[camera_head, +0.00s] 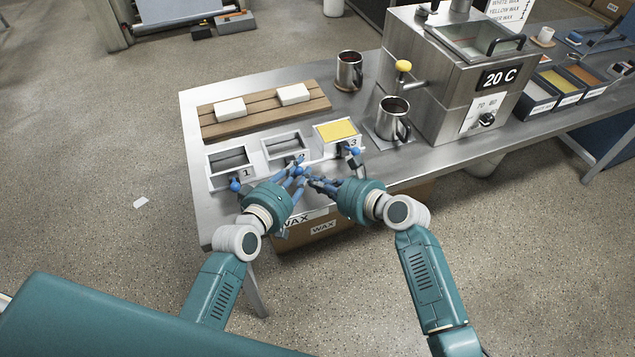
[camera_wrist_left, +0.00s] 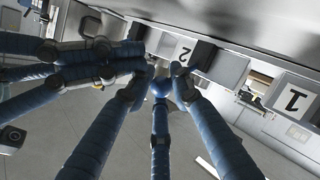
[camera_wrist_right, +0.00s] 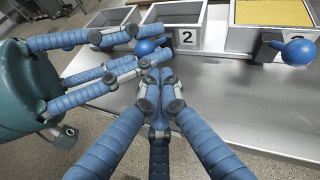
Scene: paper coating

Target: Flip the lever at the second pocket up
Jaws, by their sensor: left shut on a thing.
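The second pocket (camera_head: 286,147), a metal box marked 2, is empty and stands in the middle of a row of three. Its lever knob (camera_wrist_right: 147,47) is a blue ball in front of the box, beside the number plate. My left gripper (camera_head: 299,171) is at this lever, its blue fingers closed around the knob, which also shows between the fingertips in the left wrist view (camera_wrist_left: 161,87). My right gripper (camera_head: 316,184) is just to the right over the table's front edge, its fingertips together with nothing visible between them. Fingers partly hide the lever arm.
Pocket 1 (camera_head: 229,157) is empty with a blue knob; pocket 3 (camera_head: 337,129) holds yellow wax. A wooden board (camera_head: 265,112) with two white blocks lies behind. Metal cups and a steel heating machine (camera_head: 448,70) stand at right. The two hands are very close together.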

